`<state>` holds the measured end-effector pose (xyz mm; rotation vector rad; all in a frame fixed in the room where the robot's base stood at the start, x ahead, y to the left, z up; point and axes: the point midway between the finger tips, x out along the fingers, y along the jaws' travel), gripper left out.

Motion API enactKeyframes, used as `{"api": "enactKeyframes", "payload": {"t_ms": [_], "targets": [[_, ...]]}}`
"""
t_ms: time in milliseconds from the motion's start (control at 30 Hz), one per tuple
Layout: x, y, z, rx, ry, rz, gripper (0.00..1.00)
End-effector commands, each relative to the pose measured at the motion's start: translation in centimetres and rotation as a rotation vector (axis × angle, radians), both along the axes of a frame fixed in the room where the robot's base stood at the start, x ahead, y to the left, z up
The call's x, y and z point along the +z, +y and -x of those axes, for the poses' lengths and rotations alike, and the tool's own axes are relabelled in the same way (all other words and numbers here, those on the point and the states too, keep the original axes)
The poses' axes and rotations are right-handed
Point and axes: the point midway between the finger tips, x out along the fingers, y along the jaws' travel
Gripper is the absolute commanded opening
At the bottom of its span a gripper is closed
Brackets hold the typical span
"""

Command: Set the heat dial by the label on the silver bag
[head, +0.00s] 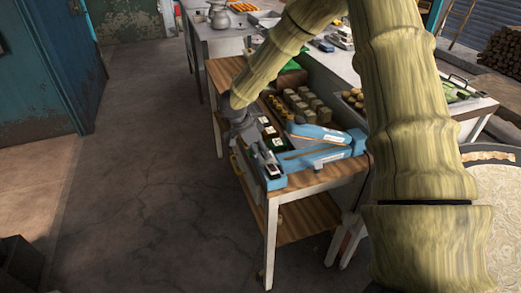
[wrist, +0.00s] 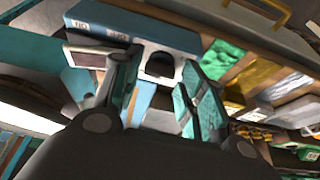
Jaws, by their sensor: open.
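A blue bar-shaped machine (head: 322,155) lies along the front of the work table, its raised blue arm above it. In the wrist view its blue body (wrist: 135,30) has a pale end panel with a dark round knob (wrist: 160,65), which looks like the heat dial. My gripper (head: 264,160) is at that end of the machine. In the wrist view my gripper (wrist: 160,76) is open, with one finger on each side of the knob; contact cannot be told. A silvery packet (wrist: 287,87) lies beside a gold one (wrist: 255,75); its label is too small to read.
Several labelled packets (head: 268,131) stand in a row behind the machine, with rows of small brown blocks (head: 302,103) to their right. The wooden table's edge (head: 318,187) is just in front. Open concrete floor (head: 150,190) lies to the left.

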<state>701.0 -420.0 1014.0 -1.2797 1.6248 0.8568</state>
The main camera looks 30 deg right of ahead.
Motion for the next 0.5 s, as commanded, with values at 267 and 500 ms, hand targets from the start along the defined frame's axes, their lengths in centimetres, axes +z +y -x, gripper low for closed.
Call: {"api": "enactKeyframes", "payload": {"t_ms": [267, 500], "targets": [[-0.52, -0.22, 0.04, 0.0, -0.001, 0.0, 0.41], [-0.51, -0.21, 0.04, 0.0, -0.001, 0.0, 0.19]]}}
